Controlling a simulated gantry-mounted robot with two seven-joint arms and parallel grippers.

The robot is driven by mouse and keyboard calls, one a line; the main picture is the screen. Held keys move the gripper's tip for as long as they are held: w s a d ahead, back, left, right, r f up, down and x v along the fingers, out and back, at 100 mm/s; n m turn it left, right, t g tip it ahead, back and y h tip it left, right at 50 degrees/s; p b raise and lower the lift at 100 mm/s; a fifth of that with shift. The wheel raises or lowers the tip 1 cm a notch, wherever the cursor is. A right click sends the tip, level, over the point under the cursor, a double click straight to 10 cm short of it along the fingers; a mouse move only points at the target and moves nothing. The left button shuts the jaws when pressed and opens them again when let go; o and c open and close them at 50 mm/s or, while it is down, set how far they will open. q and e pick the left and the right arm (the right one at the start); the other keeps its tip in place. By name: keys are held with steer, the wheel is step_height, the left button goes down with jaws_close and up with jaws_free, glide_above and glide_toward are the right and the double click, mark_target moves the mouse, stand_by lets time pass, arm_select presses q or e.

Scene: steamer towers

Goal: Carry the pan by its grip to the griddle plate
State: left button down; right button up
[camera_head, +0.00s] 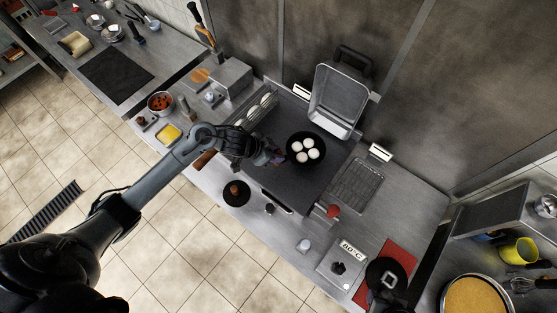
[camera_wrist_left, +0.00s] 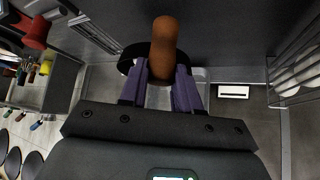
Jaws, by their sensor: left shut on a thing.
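The black pan (camera_head: 306,162) holds several white round buns (camera_head: 306,149) and shows over the dark griddle plate (camera_head: 285,188) in the head view. I cannot tell whether its base touches the plate. My left gripper (camera_head: 275,158) is at the pan's left side, shut on its grip. In the left wrist view the brown grip (camera_wrist_left: 164,45) stands between the purple fingers (camera_wrist_left: 161,80), and part of the black pan rim (camera_wrist_left: 129,60) shows behind it. My right gripper is not recognisable in either view.
A rack of white items (camera_head: 262,107) is at the plate's back left. A grated tray (camera_head: 358,186) lies to the right. A small black dish (camera_head: 237,193) and a red knob (camera_head: 333,210) are near the front.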

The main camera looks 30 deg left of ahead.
arm_select(q)
steer(key=shift+w+r, duration=0.1)
steer(key=shift+r, duration=0.1)
steer(key=shift+r+p, duration=0.1)
steer(key=shift+p, duration=0.3)
steer(key=shift+f+b, duration=1.6)
steer(key=shift+f, duration=1.9)
steer(key=c, duration=0.7)
jaws_free()
steer(key=shift+f, duration=0.2)
steer(key=shift+a+r, duration=0.1)
steer(key=shift+r, duration=0.1)
